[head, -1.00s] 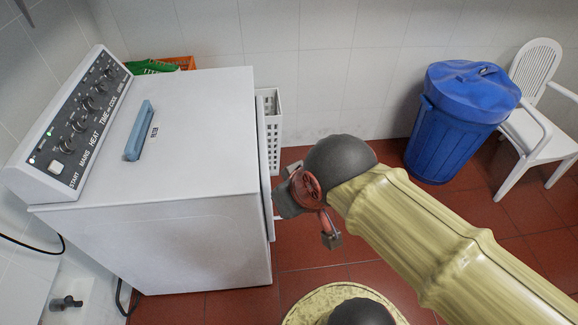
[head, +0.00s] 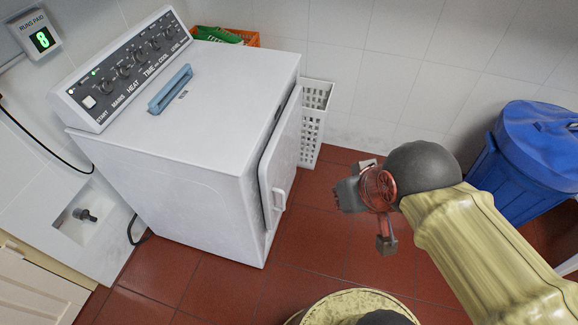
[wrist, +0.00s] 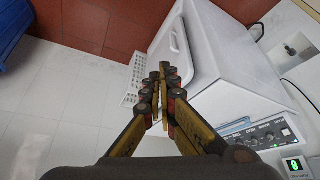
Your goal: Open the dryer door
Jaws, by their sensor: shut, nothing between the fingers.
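The white dryer (head: 165,165) stands at the left in the head view, and its body also shows in the wrist view (wrist: 220,55). Its door (head: 284,150) is on the front, facing right. The door stands a little proud of the body; I cannot tell whether it is slightly ajar. A white loop handle (head: 278,200) is low on the door's near side, and it shows in the wrist view (wrist: 174,42). My gripper (head: 343,195) is to the right of the door, apart from it and the handle. In the wrist view its fingers (wrist: 162,77) are together and empty.
A white slotted basket (head: 313,125) stands behind the door, by the wall. An orange crate (head: 252,40) with green contents is behind the dryer. A blue bin (head: 530,160) is at the right. Red tiled floor (head: 325,225) in front of the dryer is clear.

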